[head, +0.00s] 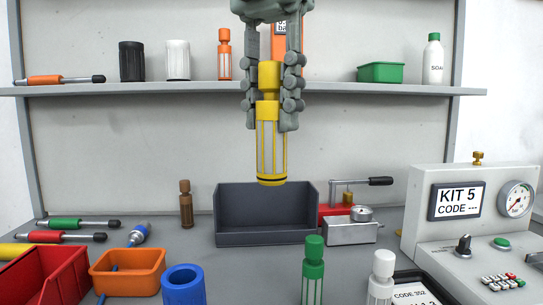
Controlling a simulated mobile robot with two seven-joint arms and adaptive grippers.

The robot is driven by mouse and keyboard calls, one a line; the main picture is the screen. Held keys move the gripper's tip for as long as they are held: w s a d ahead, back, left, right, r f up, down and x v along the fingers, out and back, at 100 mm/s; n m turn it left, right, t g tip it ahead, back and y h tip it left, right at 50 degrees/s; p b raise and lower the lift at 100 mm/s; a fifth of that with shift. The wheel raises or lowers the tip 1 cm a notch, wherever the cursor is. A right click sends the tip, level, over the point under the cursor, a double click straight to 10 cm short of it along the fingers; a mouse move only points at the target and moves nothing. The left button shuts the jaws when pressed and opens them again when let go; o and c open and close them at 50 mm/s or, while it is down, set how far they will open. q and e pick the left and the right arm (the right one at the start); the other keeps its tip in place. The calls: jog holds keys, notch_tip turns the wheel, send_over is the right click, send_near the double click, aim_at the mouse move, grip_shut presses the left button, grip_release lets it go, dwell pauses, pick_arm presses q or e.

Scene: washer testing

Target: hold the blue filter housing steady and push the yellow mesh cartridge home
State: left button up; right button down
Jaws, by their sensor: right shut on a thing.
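The yellow mesh cartridge (271,150) hangs upright with a dark ring near its lower end. My right gripper (270,115) comes down from the top middle and is shut on the cartridge's narrower upper part, with a finger on each side. The cartridge is held in the air in front of the back panel, its lower end just above the grey bin in the picture. The blue filter housing (184,287) stands at the front left with its open round top showing; its lower part is cut off by the frame edge. No gripper is at the housing. My left gripper is not in view.
A dark grey bin (266,238) stands at the middle back. An orange bin (128,285) and red bin (50,290) are left of the housing. A green cartridge (313,270) and white one (381,278) stand right. A gauge panel (460,205) is far right.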

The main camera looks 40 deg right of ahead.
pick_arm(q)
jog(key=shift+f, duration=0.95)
pick_arm(e)
jog(key=shift+r, duration=1.3)
pick_arm(q)
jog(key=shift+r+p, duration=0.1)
jog(key=shift+p, duration=0.2)
pick_arm(e)
jog(key=shift+r, duration=0.1)
